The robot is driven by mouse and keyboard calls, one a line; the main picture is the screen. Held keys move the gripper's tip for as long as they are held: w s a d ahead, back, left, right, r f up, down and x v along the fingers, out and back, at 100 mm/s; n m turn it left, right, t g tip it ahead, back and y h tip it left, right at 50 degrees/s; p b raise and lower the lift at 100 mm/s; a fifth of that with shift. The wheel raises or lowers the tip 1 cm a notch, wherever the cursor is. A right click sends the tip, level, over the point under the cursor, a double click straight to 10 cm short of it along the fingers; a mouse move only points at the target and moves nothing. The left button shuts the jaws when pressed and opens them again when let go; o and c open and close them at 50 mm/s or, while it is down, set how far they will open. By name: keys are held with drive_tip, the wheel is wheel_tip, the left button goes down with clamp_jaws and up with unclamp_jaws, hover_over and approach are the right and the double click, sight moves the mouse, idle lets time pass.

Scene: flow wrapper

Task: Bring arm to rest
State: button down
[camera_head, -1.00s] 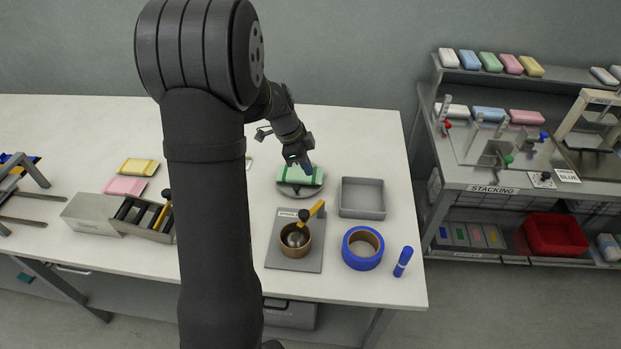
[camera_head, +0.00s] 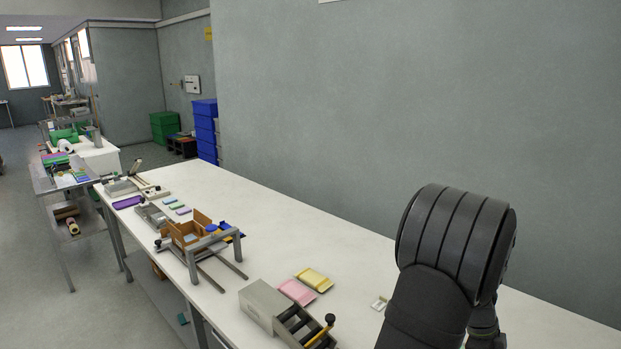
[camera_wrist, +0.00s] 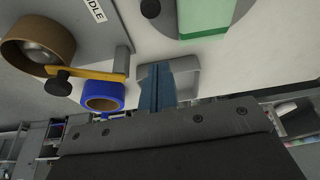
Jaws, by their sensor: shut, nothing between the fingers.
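My gripper (camera_wrist: 157,88) shows in the wrist view with its two blue-grey fingers together and nothing between them. A green packet (camera_wrist: 207,14) sits on a round grey plate (camera_wrist: 236,24) at the top of that view, apart from the fingertips. A grey tray (camera_wrist: 188,72) lies partly hidden behind the fingers. In the head view only my dark arm shows at the lower right; my gripper is out of that frame.
In the head view, pink (camera_head: 297,292) and yellow (camera_head: 315,279) packets and a grey box (camera_head: 262,303) lie on the white bench (camera_head: 330,248).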

drive_tip(key=x, duration=0.3)
drive_tip(key=shift+s+f, duration=0.15)
drive_tip(key=shift+f, duration=0.2)
drive_tip(key=shift+w+a+f, duration=0.55)
drive_tip(key=shift+w+f, duration=0.1)
drive_tip(key=shift+w+a, duration=0.65)
